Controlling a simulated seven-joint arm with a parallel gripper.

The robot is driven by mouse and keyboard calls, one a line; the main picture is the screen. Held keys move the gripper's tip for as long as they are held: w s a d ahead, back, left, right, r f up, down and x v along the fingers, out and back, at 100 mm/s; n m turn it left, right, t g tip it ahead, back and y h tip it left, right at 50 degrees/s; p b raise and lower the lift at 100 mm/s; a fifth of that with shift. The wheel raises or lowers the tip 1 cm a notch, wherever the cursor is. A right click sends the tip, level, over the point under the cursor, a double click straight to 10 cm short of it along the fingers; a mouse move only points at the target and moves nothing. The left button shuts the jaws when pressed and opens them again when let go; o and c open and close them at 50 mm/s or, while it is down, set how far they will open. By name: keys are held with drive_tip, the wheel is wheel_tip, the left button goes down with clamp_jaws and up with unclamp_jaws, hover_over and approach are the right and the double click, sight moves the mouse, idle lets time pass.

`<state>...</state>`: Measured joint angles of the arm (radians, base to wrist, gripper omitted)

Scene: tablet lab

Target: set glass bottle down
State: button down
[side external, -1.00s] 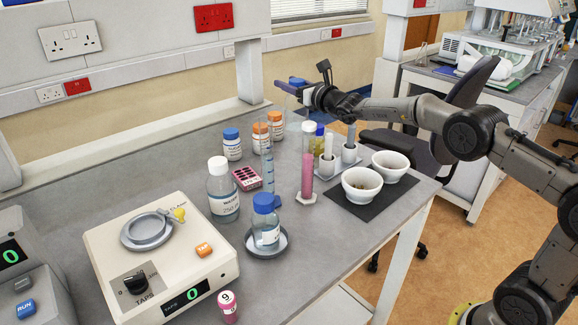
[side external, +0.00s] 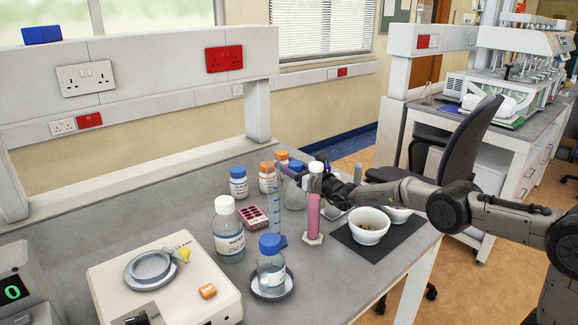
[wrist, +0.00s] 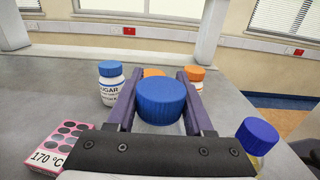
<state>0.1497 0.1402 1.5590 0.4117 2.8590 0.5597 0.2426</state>
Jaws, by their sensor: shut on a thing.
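My gripper (wrist: 160,102) is shut on the glass bottle, with its two purple fingers on either side of the round blue cap (wrist: 162,98). In the side external view my gripper (side external: 297,167) is low over the back of the bench, near the orange-capped jars. The clear body of the glass bottle (side external: 293,190) hangs below the fingers, partly hidden behind the measuring cylinders. I cannot tell whether its base touches the bench.
A blue-capped sugar jar (wrist: 111,84) and orange-capped jars (side external: 267,178) stand close by. A pink-filled cylinder (side external: 313,215), a pink block (side external: 253,217), and white bowls (side external: 369,227) are around. Another blue-capped bottle (side external: 270,268) stands in a dish. Bare bench lies left of the jars.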

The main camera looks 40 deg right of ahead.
drive_tip(key=shift+r, duration=0.15)
drive_tip(key=shift+c, duration=1.4)
unclamp_jaws()
drive_tip(key=shift+f, duration=0.25)
drive_tip(key=shift+r, duration=0.15)
drive_tip(key=shift+s, duration=0.2)
drive_tip(key=s, duration=0.4)
drive_tip(key=shift+s, duration=0.4)
wheel_tip(320, 180, up, 7)
drive_tip(key=shift+w, duration=0.1)
